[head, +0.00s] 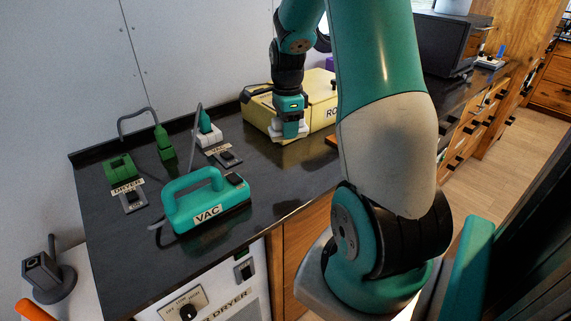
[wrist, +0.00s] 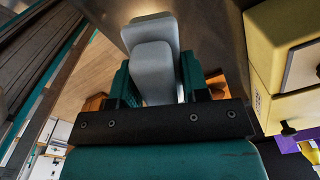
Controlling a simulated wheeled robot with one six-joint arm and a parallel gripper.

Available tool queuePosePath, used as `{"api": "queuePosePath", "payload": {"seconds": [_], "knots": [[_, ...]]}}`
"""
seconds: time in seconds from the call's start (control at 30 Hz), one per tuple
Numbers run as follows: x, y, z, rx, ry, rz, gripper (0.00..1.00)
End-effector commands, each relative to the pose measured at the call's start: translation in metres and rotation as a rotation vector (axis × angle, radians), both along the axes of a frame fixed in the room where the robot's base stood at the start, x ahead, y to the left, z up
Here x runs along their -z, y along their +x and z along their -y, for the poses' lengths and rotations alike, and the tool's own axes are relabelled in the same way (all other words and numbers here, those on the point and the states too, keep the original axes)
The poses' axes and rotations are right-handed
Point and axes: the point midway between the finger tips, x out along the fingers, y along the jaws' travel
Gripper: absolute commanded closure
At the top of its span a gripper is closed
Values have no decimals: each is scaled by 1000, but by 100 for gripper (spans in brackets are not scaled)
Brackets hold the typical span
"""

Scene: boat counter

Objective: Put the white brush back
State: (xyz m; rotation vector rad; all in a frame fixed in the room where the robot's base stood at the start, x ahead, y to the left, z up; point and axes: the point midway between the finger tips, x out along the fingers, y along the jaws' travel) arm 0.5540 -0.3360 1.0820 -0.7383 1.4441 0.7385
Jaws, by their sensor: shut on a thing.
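The white brush (wrist: 153,70) shows in the wrist view as a pale grey-white block shape between the fingers. My gripper (wrist: 152,85) is shut on it. In the head view my gripper (head: 290,127) points down in front of the yellow box (head: 322,100), and the white brush (head: 277,133) shows as a small pale piece at the fingertips. I cannot tell whether the brush touches the counter or the box. The yellow box (wrist: 262,50) is also at the right in the wrist view. My arm hides part of the box and its label.
On the dark counter (head: 130,255) stand a teal VAC unit (head: 207,205), a green block (head: 120,168), a green plug (head: 163,142) and a white socket block with a teal plug (head: 207,132). A black box (head: 442,45) stands farther back.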

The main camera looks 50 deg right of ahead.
Motion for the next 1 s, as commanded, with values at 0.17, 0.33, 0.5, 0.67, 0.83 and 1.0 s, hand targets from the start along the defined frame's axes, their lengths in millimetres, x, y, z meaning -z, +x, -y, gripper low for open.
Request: {"api": "queuePosePath", "payload": {"seconds": [0.17,0.33,0.5,0.67,0.83,1.0], "knots": [[49,-2,0,2,4,-6,84],[80,-2,2,4,1,-2,84],[95,-2,2,4,1,-1,84],[119,-2,2,4,2,-2,84],[128,-1,2,4,-1,2,84],[128,-1,2,4,-1,1,49]]}}
